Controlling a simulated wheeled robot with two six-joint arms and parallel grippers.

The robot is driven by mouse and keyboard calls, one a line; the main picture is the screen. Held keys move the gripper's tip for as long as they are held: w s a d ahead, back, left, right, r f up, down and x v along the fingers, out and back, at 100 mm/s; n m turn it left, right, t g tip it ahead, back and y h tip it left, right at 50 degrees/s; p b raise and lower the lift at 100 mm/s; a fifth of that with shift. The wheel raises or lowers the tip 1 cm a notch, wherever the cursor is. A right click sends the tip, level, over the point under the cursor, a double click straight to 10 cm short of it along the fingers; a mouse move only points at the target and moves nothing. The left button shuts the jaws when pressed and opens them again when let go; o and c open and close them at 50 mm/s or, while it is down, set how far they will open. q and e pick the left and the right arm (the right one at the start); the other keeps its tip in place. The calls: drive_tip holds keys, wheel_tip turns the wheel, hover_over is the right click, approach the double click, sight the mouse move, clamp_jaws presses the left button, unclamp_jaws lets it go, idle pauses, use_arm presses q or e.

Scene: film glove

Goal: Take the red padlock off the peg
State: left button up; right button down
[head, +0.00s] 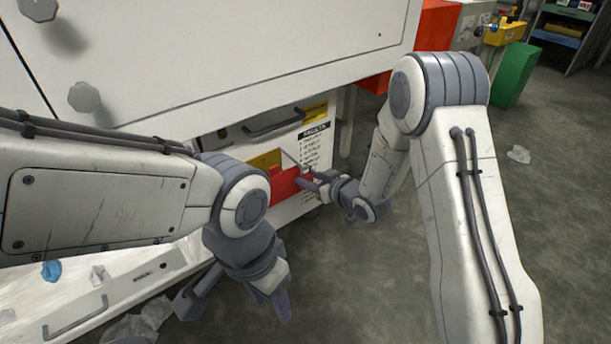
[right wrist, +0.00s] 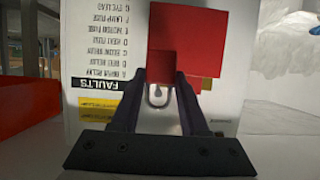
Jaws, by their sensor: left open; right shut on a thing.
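The red padlock (head: 284,188) is in front of the white cabinet's front, low in the middle of the head view. In the right wrist view its red body (right wrist: 190,28) is at the top centre. Its grey shackle (right wrist: 158,99) shows as a small loop below, between the fingers. My right gripper (head: 310,180) is shut on the padlock, its fingers also showing in the right wrist view (right wrist: 164,78). I cannot make out the peg clearly, nor whether the shackle is around it. My left gripper (head: 236,300) is open and empty, lower and nearer.
A white panel with a FAULTS list (head: 314,145) is behind the padlock; its text is inverted in the right wrist view. A large white cabinet (head: 220,60) overhangs it. Clear bags lie at lower left. A green bin (head: 514,75) stands at upper right.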

drive_tip(key=shift+s+d, duration=0.6)
drive_tip(key=shift+s, duration=0.2)
drive_tip(key=shift+s+d, duration=0.55)
drive_tip(key=shift+s, duration=0.2)
